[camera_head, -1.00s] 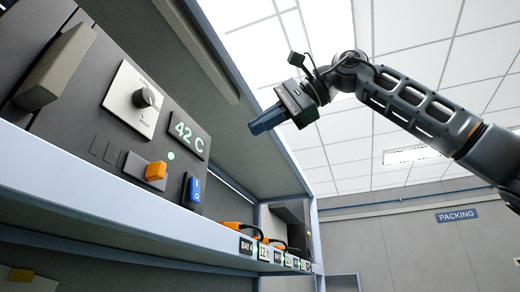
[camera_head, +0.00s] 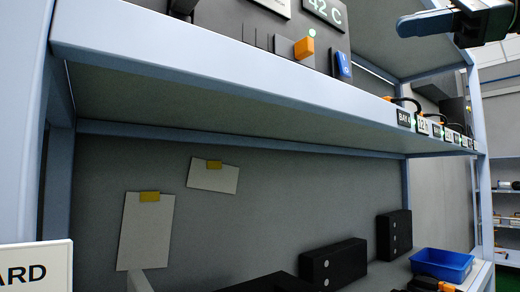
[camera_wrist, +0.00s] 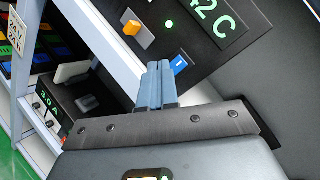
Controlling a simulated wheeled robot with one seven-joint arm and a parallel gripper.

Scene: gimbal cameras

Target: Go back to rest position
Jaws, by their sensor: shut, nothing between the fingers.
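My gripper (camera_head: 425,22) is at the top right edge of the head view, in front of the upper shelf and to the right of the control panel. In the wrist view its two blue-grey fingers (camera_wrist: 157,86) lie close together, with nothing between them. Beyond the fingertips the wrist view shows the panel with a blue switch (camera_wrist: 179,64), an orange lever (camera_wrist: 132,28) and a green "42 C" display (camera_wrist: 212,16). The fingers look apart from the panel, but the exact gap cannot be told. Most of my arm is out of the head view.
The shelf edge (camera_head: 230,75) runs below the panel. Under it, black boxes (camera_head: 335,262) and a blue bin (camera_head: 442,264) stand on a lower surface. Two paper notes (camera_head: 146,230) hang on the back wall. A label plate (camera_head: 36,275) is at the lower left.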

